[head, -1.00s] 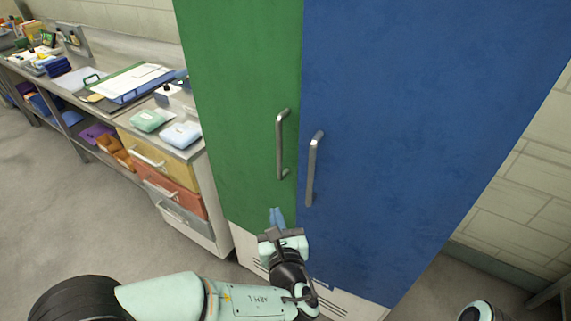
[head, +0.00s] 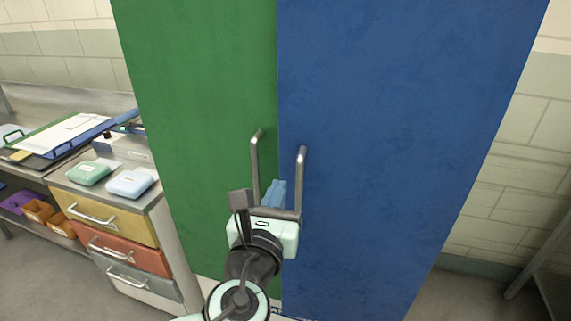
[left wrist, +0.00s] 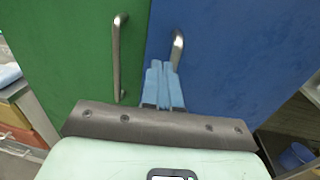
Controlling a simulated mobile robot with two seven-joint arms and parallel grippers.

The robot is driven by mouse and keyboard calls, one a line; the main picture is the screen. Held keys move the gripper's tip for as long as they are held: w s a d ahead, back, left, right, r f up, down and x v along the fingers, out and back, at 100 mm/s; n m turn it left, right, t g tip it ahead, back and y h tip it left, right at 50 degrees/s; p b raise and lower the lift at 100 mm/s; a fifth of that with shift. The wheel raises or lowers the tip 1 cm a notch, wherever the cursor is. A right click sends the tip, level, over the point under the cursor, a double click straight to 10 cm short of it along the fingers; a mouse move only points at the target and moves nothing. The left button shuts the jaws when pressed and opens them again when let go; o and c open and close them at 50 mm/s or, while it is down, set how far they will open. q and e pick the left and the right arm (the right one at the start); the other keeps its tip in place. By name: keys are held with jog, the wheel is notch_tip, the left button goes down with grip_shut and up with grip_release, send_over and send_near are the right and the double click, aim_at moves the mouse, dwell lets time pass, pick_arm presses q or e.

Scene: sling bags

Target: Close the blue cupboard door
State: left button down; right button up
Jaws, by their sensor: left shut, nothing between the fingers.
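The blue cupboard door (head: 390,130) stands on the right beside the green door (head: 200,120), and the two look flush along their seam. The blue door's metal handle (head: 300,175) is upright near the seam. My left gripper (head: 275,190) is shut and empty in front of the doors, between the two handles. In the left wrist view its blue fingertips (left wrist: 162,80) are together, just below and overlapping the blue door's handle (left wrist: 177,48). I cannot tell whether they touch the door. My right gripper is not in view.
The green door's handle (head: 255,165) is just left of my gripper. A bench with yellow, red and grey drawers (head: 115,215) stands to the left, with boxes and trays on top. A pale block wall (head: 510,190) is on the right.

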aim_at(289, 155)
pick_arm(q)
jog(key=w, duration=0.3)
jog(key=w+d, duration=0.1)
jog(key=w, duration=0.5)
jog(key=shift+w+d+p, duration=0.25)
jog(key=shift+d+p, duration=0.1)
jog(key=shift+d, duration=0.05)
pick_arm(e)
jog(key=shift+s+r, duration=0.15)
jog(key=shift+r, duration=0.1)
